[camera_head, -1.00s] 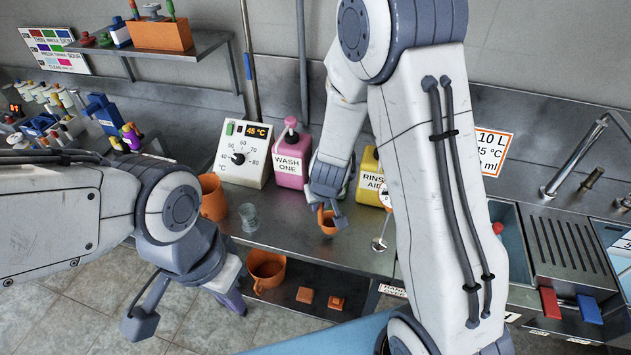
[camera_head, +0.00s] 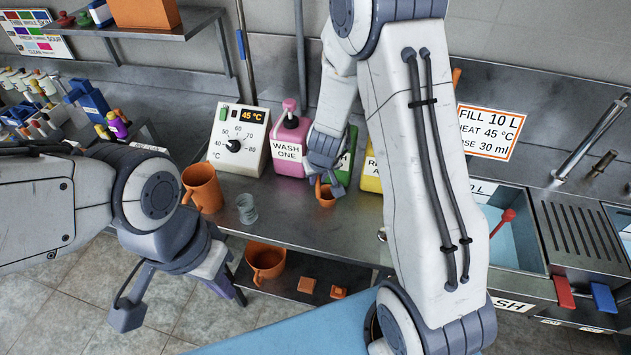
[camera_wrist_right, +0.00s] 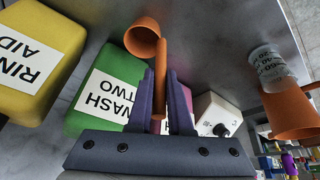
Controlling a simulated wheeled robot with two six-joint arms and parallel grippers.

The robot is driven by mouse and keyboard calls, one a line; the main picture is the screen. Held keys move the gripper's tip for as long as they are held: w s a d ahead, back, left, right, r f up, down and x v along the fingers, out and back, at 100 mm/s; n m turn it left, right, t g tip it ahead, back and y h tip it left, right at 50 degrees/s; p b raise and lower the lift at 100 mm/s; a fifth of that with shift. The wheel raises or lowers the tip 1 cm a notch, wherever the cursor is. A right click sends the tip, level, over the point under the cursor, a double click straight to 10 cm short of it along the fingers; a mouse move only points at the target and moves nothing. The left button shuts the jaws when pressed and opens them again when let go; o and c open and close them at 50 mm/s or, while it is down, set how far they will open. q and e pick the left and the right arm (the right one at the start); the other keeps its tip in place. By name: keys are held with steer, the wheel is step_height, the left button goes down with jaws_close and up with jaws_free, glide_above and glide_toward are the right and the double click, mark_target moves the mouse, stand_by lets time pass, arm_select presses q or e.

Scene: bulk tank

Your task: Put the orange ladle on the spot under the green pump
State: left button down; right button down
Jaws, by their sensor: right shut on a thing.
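My right gripper (camera_wrist_right: 160,110) is shut on the handle of the orange ladle (camera_wrist_right: 146,40), which stands out between its fingers in the right wrist view. In the head view the orange ladle's cup (camera_head: 326,196) hangs upright below my right gripper (camera_head: 326,172), over the steel bench. The green WASH TWO container (camera_head: 348,155) stands behind, partly hidden by the gripper; it also shows in the right wrist view (camera_wrist_right: 112,68). Its pump and the spot under it cannot be made out. My left gripper (camera_head: 180,300) appears open and empty, low in front of the bench.
The pink WASH ONE container (camera_head: 290,160) stands left of the green one, the yellow RINSE AID (camera_head: 371,176) right. An orange jug (camera_head: 203,188) and a clear cup (camera_head: 247,208) are on the bench (camera_head: 300,228). Another orange jug (camera_head: 267,262) is on the lower shelf.

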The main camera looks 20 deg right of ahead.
steer(key=shift+s+a+r, duration=0.1)
steer(key=shift+f, duration=0.2)
steer(key=c, duration=0.8)
jaws_free()
steer(key=shift+c, duration=0.2)
steer(key=shift+r, duration=0.1)
